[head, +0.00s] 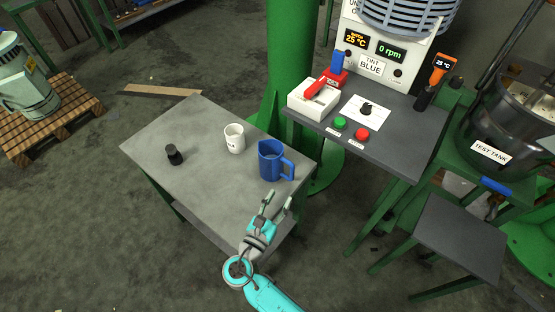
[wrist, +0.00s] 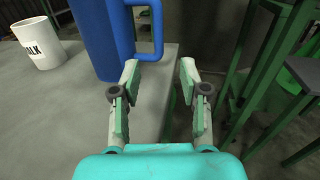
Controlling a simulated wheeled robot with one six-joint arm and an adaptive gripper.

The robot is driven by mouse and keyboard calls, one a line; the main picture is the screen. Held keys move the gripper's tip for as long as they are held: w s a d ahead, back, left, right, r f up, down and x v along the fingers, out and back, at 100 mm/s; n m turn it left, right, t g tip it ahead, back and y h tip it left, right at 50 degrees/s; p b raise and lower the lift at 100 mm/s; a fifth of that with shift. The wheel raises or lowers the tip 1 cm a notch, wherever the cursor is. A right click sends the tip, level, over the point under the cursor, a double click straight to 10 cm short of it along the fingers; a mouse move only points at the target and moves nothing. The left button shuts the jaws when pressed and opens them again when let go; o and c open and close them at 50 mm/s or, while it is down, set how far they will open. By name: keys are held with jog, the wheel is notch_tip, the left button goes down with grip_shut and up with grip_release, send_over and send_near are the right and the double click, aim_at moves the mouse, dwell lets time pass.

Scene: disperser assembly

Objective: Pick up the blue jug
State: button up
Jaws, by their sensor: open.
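The blue jug (head: 271,160) stands upright near the right edge of the grey table, its handle toward the right. In the wrist view the jug (wrist: 98,38) is at the upper left, with its handle (wrist: 156,30) just beyond the left finger. My gripper (head: 276,203) is open and empty, at the near right edge of the table, in front of the jug. In the wrist view the gripper (wrist: 160,75) has its fingers apart, with the table edge between them. I cannot tell whether the left finger touches the jug.
A white mug (head: 234,139) with dark lettering stands left of the jug, also in the wrist view (wrist: 38,44). A small black object (head: 174,155) is on the table's (head: 205,185) left. A control bench (head: 385,150) with buttons and a green post (head: 290,70) stand behind, to the right.

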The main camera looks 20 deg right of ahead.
aim_at(291, 176)
jog(key=x, duration=0.5)
jog(key=shift+s, duration=0.1)
jog(key=shift+r+x, duration=0.15)
jog(key=shift+x, duration=1.15)
jog(key=shift+r+x, duration=0.1)
jog(key=shift+x, duration=1.25)
jog(key=shift+a, duration=0.15)
jog(key=shift+c, duration=0.2)
grip_shut()
